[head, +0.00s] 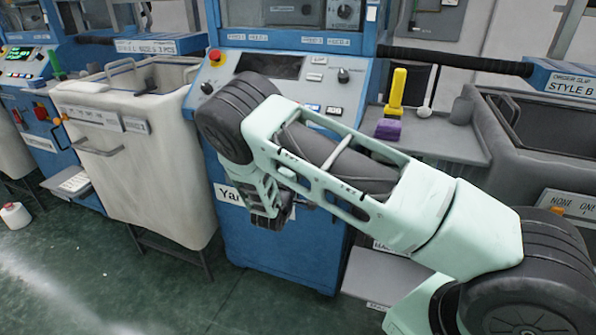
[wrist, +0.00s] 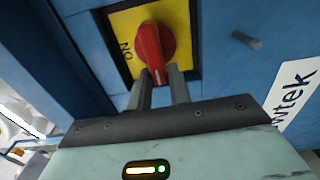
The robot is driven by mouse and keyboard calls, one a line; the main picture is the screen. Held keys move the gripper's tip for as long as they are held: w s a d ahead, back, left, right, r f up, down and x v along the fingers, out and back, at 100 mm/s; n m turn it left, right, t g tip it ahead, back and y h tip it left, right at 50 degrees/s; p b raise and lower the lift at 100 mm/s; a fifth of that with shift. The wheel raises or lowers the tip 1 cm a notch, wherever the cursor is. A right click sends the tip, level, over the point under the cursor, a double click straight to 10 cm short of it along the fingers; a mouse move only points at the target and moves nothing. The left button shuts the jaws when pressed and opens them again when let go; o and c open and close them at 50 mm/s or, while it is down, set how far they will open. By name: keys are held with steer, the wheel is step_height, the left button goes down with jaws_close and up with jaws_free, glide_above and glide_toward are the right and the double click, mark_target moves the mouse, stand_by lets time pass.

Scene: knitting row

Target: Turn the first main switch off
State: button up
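The main switch is a red rotary knob (wrist: 152,48) on a yellow plate (wrist: 186,25) marked ON at its left, on a blue machine panel, in the wrist view. The knob's handle points down the picture toward my gripper. My gripper's two fingers (wrist: 161,78) stand close together, one on each side of the handle's lower end, and look shut on it. In the head view my gripper (head: 272,218) is at the front of the middle blue machine (head: 285,250); the arm hides this knob there.
A white bin (head: 145,185) stands left of the machine and a grey bin (head: 550,135) to the right. A grey shelf (head: 450,140) holds a yellow tool (head: 397,92) and a purple block (head: 388,129). Another blue machine (head: 35,95) is at far left. A short peg (wrist: 246,40) sticks out beside the switch.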

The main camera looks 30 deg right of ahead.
steer(key=shift+o, duration=1.1)
steer(key=v, duration=1.7)
steer(key=shift+s+a, duration=0.15)
